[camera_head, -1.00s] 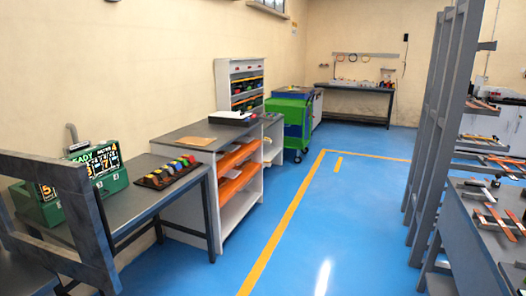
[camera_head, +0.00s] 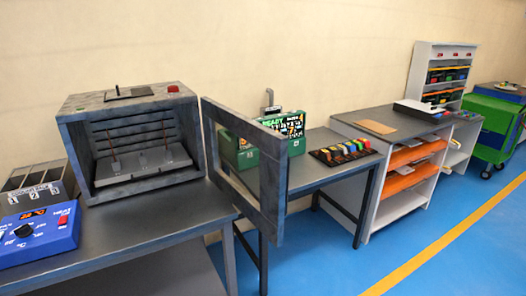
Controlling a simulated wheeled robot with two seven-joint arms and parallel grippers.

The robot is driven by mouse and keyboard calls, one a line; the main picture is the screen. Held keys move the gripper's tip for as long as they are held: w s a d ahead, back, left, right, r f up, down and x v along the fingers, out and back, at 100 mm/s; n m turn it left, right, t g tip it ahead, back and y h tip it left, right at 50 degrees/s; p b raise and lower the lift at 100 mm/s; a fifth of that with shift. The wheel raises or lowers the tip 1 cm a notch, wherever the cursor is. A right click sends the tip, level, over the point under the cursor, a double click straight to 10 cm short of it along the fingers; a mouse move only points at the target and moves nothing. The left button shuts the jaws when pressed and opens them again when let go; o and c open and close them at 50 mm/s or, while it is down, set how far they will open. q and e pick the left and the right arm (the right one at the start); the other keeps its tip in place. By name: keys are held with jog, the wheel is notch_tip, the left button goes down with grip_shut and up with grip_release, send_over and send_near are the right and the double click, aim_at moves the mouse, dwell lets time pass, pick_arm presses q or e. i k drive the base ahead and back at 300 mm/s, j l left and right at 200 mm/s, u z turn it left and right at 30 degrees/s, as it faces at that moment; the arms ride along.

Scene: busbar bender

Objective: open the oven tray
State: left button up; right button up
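A grey box-shaped oven (camera_head: 132,142) stands on a dark table at the left, close to the wall. Its framed door (camera_head: 272,190) is swung wide open to the right, past the table's edge. Inside the oven a flat grey tray (camera_head: 146,166) lies on the floor of the chamber. Two thin upright rods with reddish tips stand at the tray. The tray appears to be inside the oven. Neither of my grippers shows in the head view.
A blue control box (camera_head: 38,236) and a numbered rack (camera_head: 36,190) stand left of the oven. The table (camera_head: 150,232) is bare in front of it. A green device (camera_head: 290,132) and coloured pieces (camera_head: 342,152) sit on the table behind the door. Blue floor (camera_head: 335,262) is free at the right.

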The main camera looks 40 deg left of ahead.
aim_at(146, 163)
jog(key=i+l+u, duration=0.1)
jog(key=u, duration=1.2)
jog(key=i+l+u, duration=0.1)
jog(key=l+u, duration=0.35)
jog(key=l, duration=0.2)
jog(key=l+u, duration=0.5)
jog(key=l, duration=0.2)
jog(key=k+l+u, duration=0.15)
jog(key=l+u, duration=0.3)
jog(key=l, duration=0.2)
jog(key=i+l, duration=0.1)
jog(key=l, duration=0.6)
jog(key=i+l, duration=0.15)
jog(key=l, duration=0.2)
jog(key=i, duration=0.15)
